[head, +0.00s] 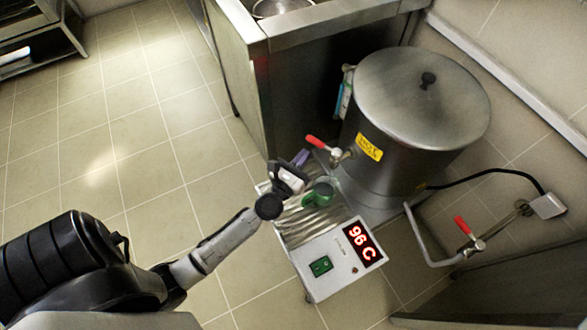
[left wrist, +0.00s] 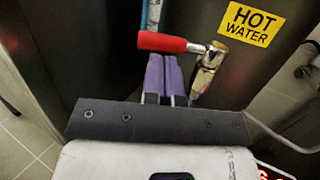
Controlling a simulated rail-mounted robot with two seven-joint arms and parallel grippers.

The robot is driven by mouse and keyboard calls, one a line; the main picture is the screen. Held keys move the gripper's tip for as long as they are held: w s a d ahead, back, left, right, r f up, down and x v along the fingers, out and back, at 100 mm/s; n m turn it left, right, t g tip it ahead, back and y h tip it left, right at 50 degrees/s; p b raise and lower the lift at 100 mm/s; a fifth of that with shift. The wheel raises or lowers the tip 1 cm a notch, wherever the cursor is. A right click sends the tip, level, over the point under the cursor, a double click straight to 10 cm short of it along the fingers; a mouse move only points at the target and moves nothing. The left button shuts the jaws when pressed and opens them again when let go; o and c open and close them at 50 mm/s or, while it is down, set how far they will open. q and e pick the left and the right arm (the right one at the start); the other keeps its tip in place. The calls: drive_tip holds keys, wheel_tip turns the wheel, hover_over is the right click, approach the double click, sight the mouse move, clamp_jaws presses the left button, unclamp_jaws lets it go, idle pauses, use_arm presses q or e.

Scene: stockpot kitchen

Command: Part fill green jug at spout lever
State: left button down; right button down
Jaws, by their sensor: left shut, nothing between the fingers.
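The green jug (head: 318,194) stands on the ribbed drip tray of the metal stand, below the spout of the large lidded steel pot (head: 418,100). The spout tap has a red lever (head: 316,142), which points left. My left gripper (head: 301,157) is beside the jug, close to the lever. In the left wrist view, its purple fingers (left wrist: 163,76) are shut with nothing between them. Their tips appear just below the red lever (left wrist: 162,42); I cannot tell whether they touch it. The jug is not visible in that view, and its contents cannot be made out.
The stand's front box (head: 338,258) has a green switch and a red "96 C" display. A wall pipe with a red-handled tap (head: 462,226) is at the right. A steel counter (head: 330,22) stands behind. The tiled floor (head: 130,130) at left is clear.

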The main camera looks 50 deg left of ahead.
sight(312, 141)
use_arm(q)
drive_tip(key=x, duration=0.2)
drive_tip(key=shift+w, duration=0.25)
use_arm(e)
drive_tip(key=shift+d, duration=0.1)
idle(0.4)
use_arm(q)
drive_tip(key=shift+w+a, duration=0.2)
drive_tip(key=shift+w, duration=0.05)
use_arm(e)
drive_tip(key=shift+a, duration=0.25)
use_arm(q)
drive_tip(key=shift+w+a, duration=0.25)
drive_tip(key=shift+w, duration=0.45)
drive_tip(key=shift+w+a, duration=0.3)
drive_tip(key=shift+w, duration=0.4)
drive_tip(key=shift+b, duration=0.3)
use_arm(e)
drive_tip(key=shift+a+f, duration=0.15)
drive_tip(key=shift+f, duration=0.15)
use_arm(q)
drive_tip(key=shift+s, duration=0.1)
